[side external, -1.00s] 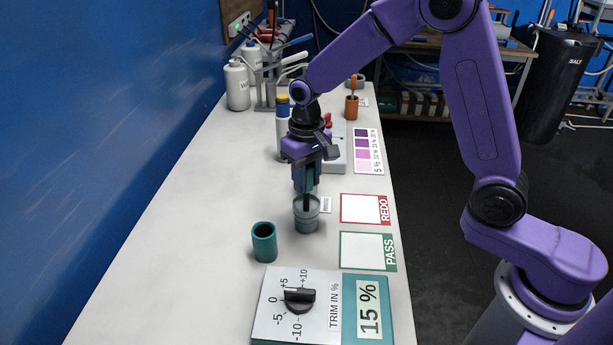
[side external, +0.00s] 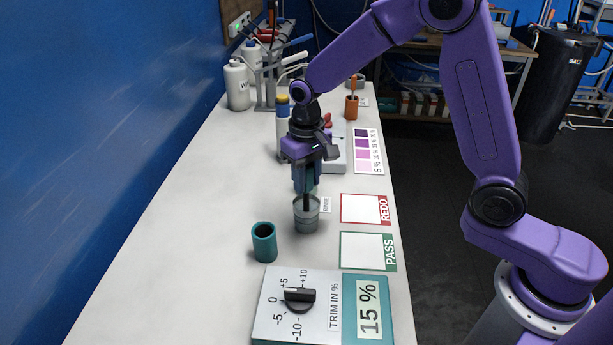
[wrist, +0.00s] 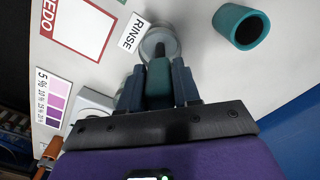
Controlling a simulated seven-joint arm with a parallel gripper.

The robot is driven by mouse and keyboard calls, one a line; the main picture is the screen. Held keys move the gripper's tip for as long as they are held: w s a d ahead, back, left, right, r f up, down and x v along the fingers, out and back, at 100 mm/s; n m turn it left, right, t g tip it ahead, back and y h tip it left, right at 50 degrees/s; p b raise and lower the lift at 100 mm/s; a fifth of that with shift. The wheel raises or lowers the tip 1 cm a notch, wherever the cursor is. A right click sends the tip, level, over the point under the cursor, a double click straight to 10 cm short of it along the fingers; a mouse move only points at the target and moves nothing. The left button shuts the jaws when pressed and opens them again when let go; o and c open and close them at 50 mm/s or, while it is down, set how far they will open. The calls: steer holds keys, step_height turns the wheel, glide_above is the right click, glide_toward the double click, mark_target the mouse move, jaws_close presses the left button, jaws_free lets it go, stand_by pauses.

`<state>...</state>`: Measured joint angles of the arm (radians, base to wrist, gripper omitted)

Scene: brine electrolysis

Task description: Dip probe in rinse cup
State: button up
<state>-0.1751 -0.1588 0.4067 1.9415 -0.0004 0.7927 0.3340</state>
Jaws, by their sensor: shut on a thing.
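The rinse cup (side external: 306,216) is a grey, translucent cup standing on the white bench, with a small RINSE label (side external: 326,205) beside it. My gripper (side external: 306,188) is just above the cup, pointing down. It is shut on the probe (wrist: 158,82), which has a teal body and a dark tip. In the side view the probe's dark lower end (side external: 306,203) reaches into the cup's mouth. Whether the tip touches liquid cannot be told. In the wrist view the cup (wrist: 165,36) shows just beyond the probe, partly hidden by it.
An empty teal holder (side external: 264,242) stands in front of the cup, to its left. A trim box with a knob (side external: 299,296) sits at the near end. REDO (side external: 361,209) and PASS (side external: 362,251) cards lie to the right. A bottle (side external: 283,140) and colour chart (side external: 362,150) are behind.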

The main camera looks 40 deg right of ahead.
steer(key=shift+r, duration=5.55)
